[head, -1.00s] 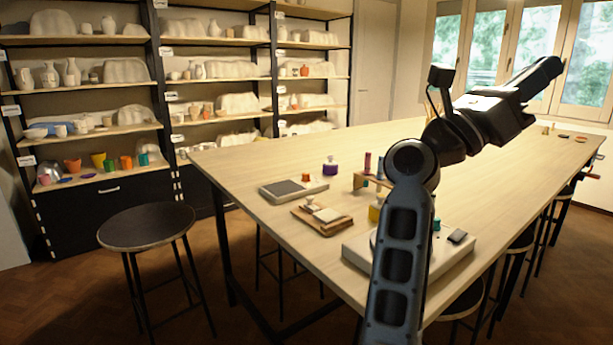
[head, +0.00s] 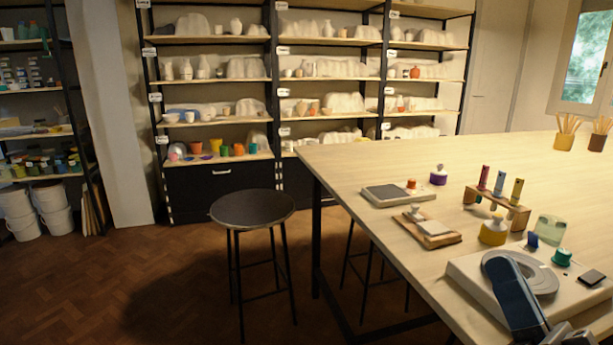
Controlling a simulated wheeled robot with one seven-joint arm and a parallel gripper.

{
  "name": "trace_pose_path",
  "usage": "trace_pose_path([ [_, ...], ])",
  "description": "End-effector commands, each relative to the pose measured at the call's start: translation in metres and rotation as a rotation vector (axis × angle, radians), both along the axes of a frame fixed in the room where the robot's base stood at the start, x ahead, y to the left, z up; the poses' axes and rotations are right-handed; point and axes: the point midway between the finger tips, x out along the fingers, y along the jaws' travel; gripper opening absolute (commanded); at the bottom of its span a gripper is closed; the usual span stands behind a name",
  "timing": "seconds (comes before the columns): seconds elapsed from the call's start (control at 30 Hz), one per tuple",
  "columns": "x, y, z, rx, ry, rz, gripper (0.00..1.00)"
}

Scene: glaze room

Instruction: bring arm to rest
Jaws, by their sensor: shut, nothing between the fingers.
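Only part of my arm shows, at the bottom right corner of the head view. A dark blue link rises in front of the pale board (head: 468,270) on the table, and grey parts of the arm lie at the very bottom edge. My gripper cannot be made out in the head view; it is outside the picture or hidden.
The long wooden table (head: 370,222) fills the right, with a grey slab (head: 386,195), a wooden vial rack (head: 520,216) and a yellow pot (head: 493,232). A black stool (head: 252,208) stands left of it. Shelving (head: 208,158) lines the back. Floor at lower left (head: 130,285) is clear.

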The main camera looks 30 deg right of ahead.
Motion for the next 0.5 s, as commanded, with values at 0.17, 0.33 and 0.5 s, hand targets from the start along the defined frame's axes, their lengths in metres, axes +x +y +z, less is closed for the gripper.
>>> trace_pose_path([
  [0.17,-0.029,0.037,-0.061,-0.087,0.278,0.014,0.00],
  [0.33,-0.068,0.072,-0.111,-0.173,0.527,0.042,0.00],
  [0.5,-0.117,0.103,-0.149,-0.255,0.754,0.081,0.00],
])
